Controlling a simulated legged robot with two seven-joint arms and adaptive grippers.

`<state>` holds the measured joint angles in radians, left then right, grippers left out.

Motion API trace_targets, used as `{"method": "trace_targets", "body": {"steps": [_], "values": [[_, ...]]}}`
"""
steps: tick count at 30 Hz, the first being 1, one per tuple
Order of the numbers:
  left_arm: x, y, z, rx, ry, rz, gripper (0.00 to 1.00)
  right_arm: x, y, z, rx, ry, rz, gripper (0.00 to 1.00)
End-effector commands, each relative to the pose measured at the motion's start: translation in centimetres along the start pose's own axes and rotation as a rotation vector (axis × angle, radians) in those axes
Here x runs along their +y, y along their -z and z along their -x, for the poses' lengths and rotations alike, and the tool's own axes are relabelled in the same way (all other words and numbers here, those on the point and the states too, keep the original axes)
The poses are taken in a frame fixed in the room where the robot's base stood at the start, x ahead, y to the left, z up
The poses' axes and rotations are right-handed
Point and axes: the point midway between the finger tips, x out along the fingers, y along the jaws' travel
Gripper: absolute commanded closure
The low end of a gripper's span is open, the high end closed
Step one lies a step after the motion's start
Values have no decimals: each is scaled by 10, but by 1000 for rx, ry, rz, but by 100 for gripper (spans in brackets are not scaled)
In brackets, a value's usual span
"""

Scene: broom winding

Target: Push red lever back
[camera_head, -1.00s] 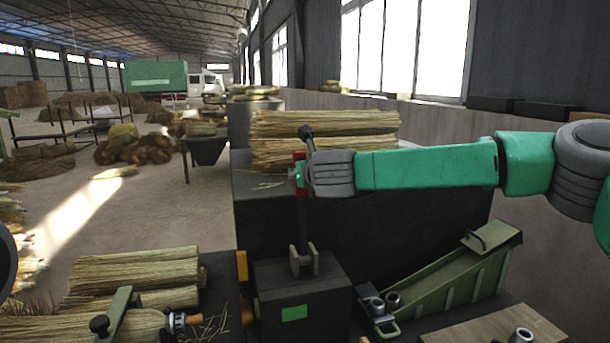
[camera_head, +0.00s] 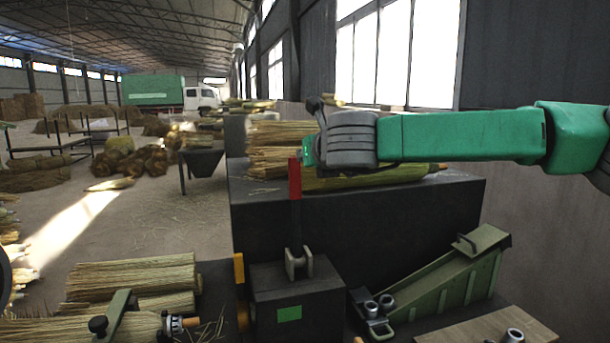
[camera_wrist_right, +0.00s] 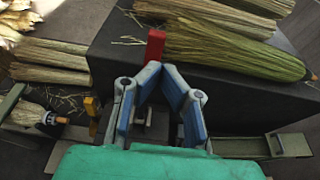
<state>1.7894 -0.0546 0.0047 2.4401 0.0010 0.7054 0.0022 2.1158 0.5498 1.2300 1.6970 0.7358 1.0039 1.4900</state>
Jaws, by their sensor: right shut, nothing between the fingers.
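The red lever (camera_head: 295,178) stands nearly upright on a dark shaft, hinged in a grey bracket (camera_head: 298,263) on a black box (camera_head: 297,298). My right gripper (camera_head: 309,148) is just right of the lever's red top in the head view and partly hidden by its own wrist. In the right wrist view, the red lever top (camera_wrist_right: 155,45) shows just beyond the blue fingertips (camera_wrist_right: 156,70), which are shut with nothing between them. I cannot tell if they touch the lever. My left gripper is not in view.
Straw bundles (camera_head: 280,135) lie on the black block (camera_head: 360,215) behind the lever. A green sloped tray (camera_head: 445,275) stands to the right. More straw (camera_head: 135,275) and a bound broom (camera_head: 135,328) lie at left. A yellow post (camera_head: 239,268) stands beside the box.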

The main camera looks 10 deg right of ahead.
Motion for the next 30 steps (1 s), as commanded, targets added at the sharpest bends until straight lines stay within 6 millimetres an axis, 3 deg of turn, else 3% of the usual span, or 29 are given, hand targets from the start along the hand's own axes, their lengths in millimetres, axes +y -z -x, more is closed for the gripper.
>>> {"method": "trace_targets", "body": {"steps": [4,16,20,23,26,30], "values": [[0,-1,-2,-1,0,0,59,0,-9,12,1,1,-1,100],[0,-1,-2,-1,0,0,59,0,-12,16,2,1,0,100],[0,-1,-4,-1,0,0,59,6,3,12,13,-6,47,100],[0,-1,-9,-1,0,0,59,21,43,3,40,-28,187,100],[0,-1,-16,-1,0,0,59,41,110,-6,81,-72,412,100],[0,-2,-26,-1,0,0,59,64,216,-7,138,-170,776,100]]}}
